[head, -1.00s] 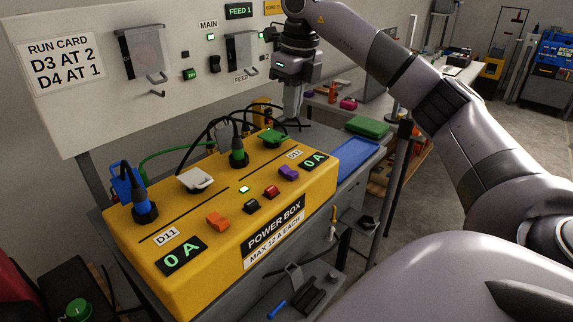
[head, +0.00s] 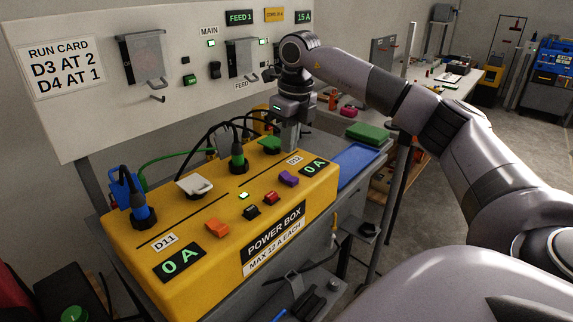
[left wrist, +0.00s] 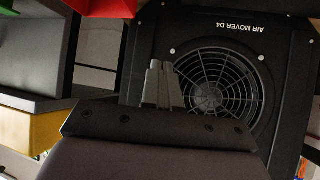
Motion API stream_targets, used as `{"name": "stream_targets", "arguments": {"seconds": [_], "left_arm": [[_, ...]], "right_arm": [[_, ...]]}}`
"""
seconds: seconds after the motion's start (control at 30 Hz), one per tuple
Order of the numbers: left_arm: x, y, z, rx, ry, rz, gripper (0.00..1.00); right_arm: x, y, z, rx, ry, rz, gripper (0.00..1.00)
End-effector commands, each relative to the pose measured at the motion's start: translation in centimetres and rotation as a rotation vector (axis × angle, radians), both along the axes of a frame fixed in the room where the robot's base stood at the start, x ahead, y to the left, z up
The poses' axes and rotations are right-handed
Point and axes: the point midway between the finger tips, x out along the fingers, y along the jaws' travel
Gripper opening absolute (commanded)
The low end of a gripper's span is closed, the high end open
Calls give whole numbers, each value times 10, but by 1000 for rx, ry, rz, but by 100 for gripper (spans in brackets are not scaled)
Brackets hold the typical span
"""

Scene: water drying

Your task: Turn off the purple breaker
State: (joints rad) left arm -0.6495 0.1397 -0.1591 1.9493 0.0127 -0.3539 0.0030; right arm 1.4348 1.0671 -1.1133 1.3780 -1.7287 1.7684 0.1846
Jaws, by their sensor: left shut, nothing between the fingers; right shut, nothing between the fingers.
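The purple breaker (head: 288,178) is a small rocker switch on the top of the yellow power box (head: 320,200), near its right end, beside the D12 label. My right gripper (head: 290,146) is shut and empty. It points down at the far right part of the box, behind the purple breaker in the picture and just right of the green socket cover (head: 270,145). I cannot tell whether its tips touch the box. My left gripper (left wrist: 162,84) shows only in the left wrist view, shut and empty, in front of a black air mover marked D4 (left wrist: 255,60).
Red (head: 271,198), black (head: 251,212) and orange (head: 217,229) breakers line the box near the purple one. Blue (head: 143,207) and green (head: 237,158) plugs with cables stand on top. A white panel (head: 110,110) rises behind. A blue tray (head: 358,165) lies right of the box.

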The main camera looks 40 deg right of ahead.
Motion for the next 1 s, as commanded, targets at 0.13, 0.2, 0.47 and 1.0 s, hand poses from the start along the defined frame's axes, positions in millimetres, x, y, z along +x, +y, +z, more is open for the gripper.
{"name": "stream_targets", "arguments": {"seconds": [0.13,0.2,0.47,1.0], "left_arm": [[0,0,0,-1,1,1,0],[0,0,0,-1,1,1,0],[0,0,1,0,1,0,0],[0,0,11,0,0,0,0]], "right_arm": [[3,0,-31,-1,4,-1,0],[4,0,-42,-1,4,0,0],[7,1,-63,0,1,0,0],[13,2,-72,1,4,0,0]]}}
